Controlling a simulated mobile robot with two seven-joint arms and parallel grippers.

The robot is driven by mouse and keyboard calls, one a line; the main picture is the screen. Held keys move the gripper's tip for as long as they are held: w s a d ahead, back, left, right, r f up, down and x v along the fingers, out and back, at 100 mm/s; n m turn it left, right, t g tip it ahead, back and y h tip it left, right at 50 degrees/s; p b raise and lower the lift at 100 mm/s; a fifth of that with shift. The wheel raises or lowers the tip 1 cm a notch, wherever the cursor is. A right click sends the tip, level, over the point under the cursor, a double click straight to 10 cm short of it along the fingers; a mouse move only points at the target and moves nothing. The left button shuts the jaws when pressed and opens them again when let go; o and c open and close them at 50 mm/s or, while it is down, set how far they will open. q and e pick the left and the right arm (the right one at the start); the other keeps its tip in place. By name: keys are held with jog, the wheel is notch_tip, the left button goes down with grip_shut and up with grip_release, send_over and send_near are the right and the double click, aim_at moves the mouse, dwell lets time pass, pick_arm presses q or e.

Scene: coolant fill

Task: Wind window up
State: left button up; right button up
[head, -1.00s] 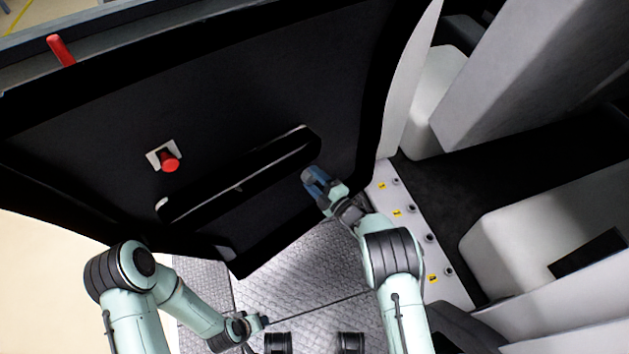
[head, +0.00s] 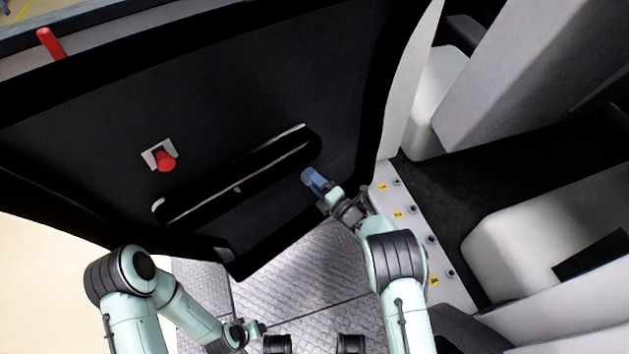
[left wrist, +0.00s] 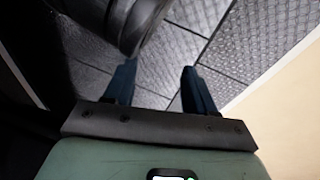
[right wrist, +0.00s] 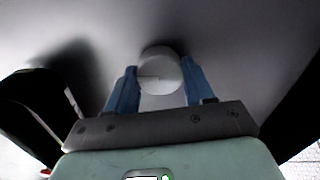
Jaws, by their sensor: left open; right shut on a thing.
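The dark inner door panel (head: 230,90) fills the upper left of the head view, with a long black armrest (head: 240,180) across it. My right gripper (head: 308,176) is at the door's lower right, beyond the armrest's right end. In the right wrist view, its blue fingers (right wrist: 156,84) are shut on a pale round knob (right wrist: 160,68) on a grey surface. Whether the knob belongs to a window crank cannot be told, and no crank arm shows. My left gripper (left wrist: 155,85) is open and empty, low over the floor. The window glass cannot be made out.
A red knob (head: 166,161) on a light plate and a red lever (head: 50,43) are on the door. A pale sill (head: 405,218) with yellow labels and the cab seat (head: 540,220) lie to the right. Metal floor plates (head: 300,270) are clear below.

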dwell(0.3)
jog(key=o, duration=1)
jog(key=shift+o, duration=0.2)
jog(key=shift+d, duration=0.1)
pick_arm(q)
jog(key=shift+h, duration=0.3)
jog(key=r+p, duration=0.1)
jog(key=s+d+r+p, duration=0.1)
jog(key=d+r, duration=0.1)
jog(key=shift+s+r+p, duration=0.25)
jog(key=shift+r+p, duration=0.05)
jog(key=shift+p, duration=0.1)
pick_arm(e)
jog(key=v, duration=1.3)
jog(key=shift+s, duration=0.15)
pick_arm(q)
jog(key=shift+s, duration=0.1)
